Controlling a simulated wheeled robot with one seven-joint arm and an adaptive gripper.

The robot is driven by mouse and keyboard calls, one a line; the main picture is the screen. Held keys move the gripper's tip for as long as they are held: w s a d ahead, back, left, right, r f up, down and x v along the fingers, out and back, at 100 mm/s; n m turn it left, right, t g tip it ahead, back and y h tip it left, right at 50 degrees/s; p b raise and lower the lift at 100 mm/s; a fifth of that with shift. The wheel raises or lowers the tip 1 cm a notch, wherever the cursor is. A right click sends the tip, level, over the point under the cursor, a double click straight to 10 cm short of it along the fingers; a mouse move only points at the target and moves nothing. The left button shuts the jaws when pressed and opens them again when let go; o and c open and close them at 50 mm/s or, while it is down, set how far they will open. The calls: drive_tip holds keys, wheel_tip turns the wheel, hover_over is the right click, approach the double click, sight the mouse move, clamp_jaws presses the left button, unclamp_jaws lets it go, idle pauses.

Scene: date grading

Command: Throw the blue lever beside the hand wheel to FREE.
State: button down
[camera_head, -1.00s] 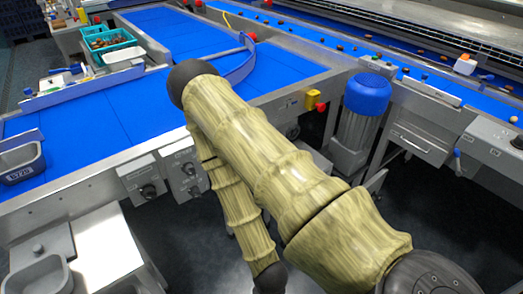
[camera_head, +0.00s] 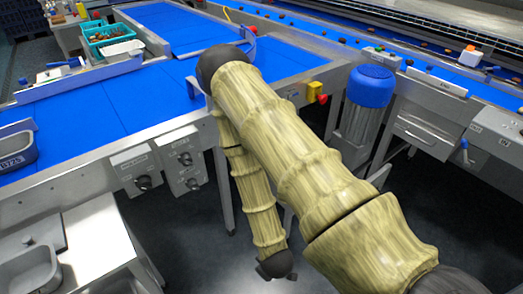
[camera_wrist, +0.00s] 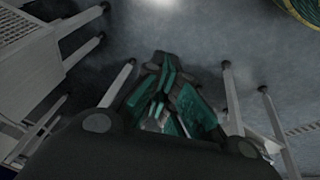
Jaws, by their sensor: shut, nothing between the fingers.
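A small lever with a blue grip (camera_head: 463,146) stands on the grey machine front at the right of the head view. I cannot read any FREE mark beside it. I cannot make out the hand wheel clearly. My gripper (camera_wrist: 163,85) shows in the wrist view with dark fingers and green pads, shut and empty over the dark floor. In the head view my arm hangs down in the middle, and its fingers cannot be made out there. My gripper is well away from the lever and does not touch it.
A blue-capped motor (camera_head: 370,88) stands between my arm and the lever. A red and yellow stop button (camera_head: 317,94) is left of it. Blue belts (camera_head: 110,103) run behind, with knobbed control boxes (camera_head: 137,171) in front. Table legs (camera_wrist: 232,103) stand around my gripper.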

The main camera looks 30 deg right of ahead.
drive_tip(key=w+d+n+t+h+b, duration=0.2)
drive_tip(key=w+d+n+t+b, duration=0.25)
drive_tip(key=w, duration=0.65)
drive_tip(key=w+d+n+t+h+b, duration=0.2)
drive_tip(key=w+d+n+t+b, duration=0.25)
drive_tip(key=w, duration=0.65)
drive_tip(key=w+d+r+n+t+h+b, duration=0.5)
drive_tip(key=w+d+r+t+b, duration=0.1)
drive_tip(key=w+d+r+b, duration=0.2)
drive_tip(key=shift+w+r+n+b, duration=0.3)
drive_tip(key=shift+w+r+b, duration=0.75)
drive_tip(key=shift+b, duration=0.75)
drive_tip(key=shift+s+r, duration=0.15)
drive_tip(key=shift+s, duration=0.05)
drive_tip(key=s+d+r+b+x, duration=0.1)
drive_tip(key=d+b+x, duration=0.1)
drive_tip(key=x, duration=1)
drive_tip(key=shift+d+r+b, duration=0.2)
drive_tip(key=shift+b, duration=0.35)
